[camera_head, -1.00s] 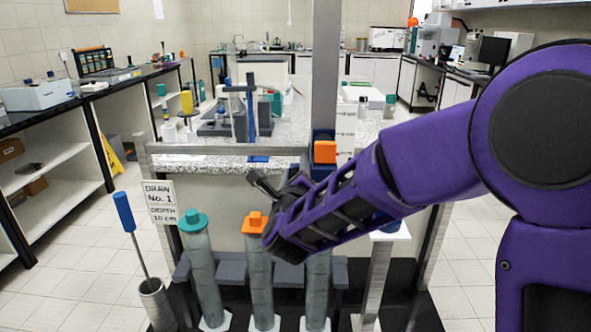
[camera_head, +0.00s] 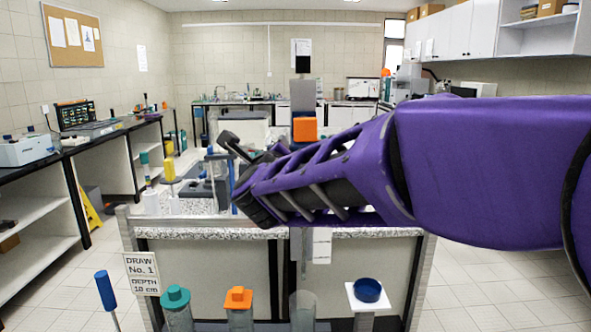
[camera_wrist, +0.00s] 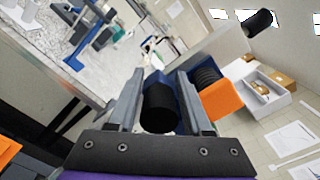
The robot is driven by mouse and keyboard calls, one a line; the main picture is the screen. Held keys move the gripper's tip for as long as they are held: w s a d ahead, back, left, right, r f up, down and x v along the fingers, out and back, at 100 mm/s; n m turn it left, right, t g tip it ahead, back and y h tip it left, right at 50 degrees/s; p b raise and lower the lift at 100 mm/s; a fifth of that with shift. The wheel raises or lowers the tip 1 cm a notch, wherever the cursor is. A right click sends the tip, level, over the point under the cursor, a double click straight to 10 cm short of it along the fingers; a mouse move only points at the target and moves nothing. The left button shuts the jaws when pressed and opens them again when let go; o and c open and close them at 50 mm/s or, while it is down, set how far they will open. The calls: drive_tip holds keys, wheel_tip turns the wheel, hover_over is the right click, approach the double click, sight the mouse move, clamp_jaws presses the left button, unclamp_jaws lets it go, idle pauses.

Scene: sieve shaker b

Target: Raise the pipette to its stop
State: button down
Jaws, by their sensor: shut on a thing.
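In the head view the orange block (camera_head: 304,129) of the pipette carriage sits high on the upright column (camera_head: 303,95), above the counter top. A thin rod (camera_head: 304,250), perhaps the pipette stem, shows below my arm, above the uncapped third cylinder (camera_head: 303,308). My gripper (camera_head: 248,172) is beside the column, left of the block. In the wrist view its fingers are shut on a black knob (camera_wrist: 160,108), with the orange block (camera_wrist: 221,101) just to the right. My arm hides the lower carriage. A black piece (camera_head: 302,64) tops the column; contact with it cannot be told.
Cylinders with a teal cap (camera_head: 175,296) and an orange cap (camera_head: 238,296) stand below at left. A blue-topped stand (camera_head: 367,290) is at right. A sign (camera_head: 142,273) reads "DRAW No. 1, DEPTH 10 cm". The counter (camera_head: 180,233) lies behind.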

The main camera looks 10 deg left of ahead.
drive_tip(key=shift+r, duration=1.15)
drive_tip(key=c, duration=0.5)
unclamp_jaws()
drive_tip(key=shift+d, duration=0.1)
drive_tip(key=shift+f, duration=0.1)
